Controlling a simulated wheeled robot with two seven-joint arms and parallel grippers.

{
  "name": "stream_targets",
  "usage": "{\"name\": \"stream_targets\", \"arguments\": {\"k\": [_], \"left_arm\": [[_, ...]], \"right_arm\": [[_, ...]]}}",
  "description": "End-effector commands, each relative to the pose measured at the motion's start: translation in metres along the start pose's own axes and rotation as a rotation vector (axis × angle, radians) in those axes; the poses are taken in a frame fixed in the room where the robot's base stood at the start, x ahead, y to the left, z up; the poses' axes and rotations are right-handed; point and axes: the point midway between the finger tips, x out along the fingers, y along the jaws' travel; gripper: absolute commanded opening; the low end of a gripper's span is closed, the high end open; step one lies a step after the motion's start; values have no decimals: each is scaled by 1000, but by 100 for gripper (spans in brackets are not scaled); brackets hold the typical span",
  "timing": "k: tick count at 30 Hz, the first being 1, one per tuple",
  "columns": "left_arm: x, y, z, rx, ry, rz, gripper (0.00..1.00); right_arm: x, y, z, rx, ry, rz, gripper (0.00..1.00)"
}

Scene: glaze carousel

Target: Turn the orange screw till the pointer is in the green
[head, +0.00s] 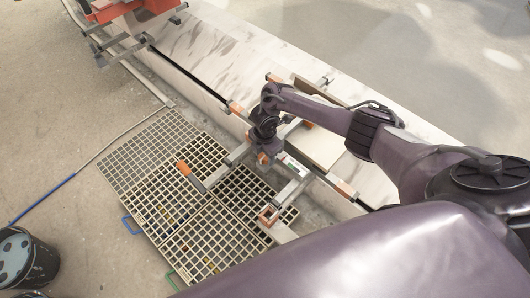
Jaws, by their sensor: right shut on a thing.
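My right gripper (263,148) points down over the metal clamp frame that spans the seam of the pale slabs. It is shut at the orange screw (262,159), of which only a little orange shows under the fingers; the rest is hidden by the gripper and wrist. Just to the right of it lies a small pale gauge strip (293,165) with a bit of green on it. The pointer is too small to make out, so I cannot tell where it stands. My left gripper is not in view.
Pale marbled slabs (225,50) run diagonally with a dark gap between them. Metal bars with orange ends, one at the left (184,168), stick out around the clamp. Grated crates (150,150) lie below left. A dark bucket (40,262) stands at bottom left. Open floor lies left.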

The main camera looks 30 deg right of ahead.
Motion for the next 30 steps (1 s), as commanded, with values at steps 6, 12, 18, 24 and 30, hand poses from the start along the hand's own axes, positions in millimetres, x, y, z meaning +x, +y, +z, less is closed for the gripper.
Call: {"name": "stream_targets", "arguments": {"k": [6,12,18,24,30], "left_arm": [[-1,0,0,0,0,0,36],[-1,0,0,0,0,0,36],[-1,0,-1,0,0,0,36],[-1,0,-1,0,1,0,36],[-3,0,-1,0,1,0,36]], "right_arm": [[0,1,1,16,-2,2,20],[0,1,1,15,-2,2,20],[0,1,1,15,-1,2,58],[0,0,0,14,-1,1,65],[-6,1,0,13,0,1,65]]}}
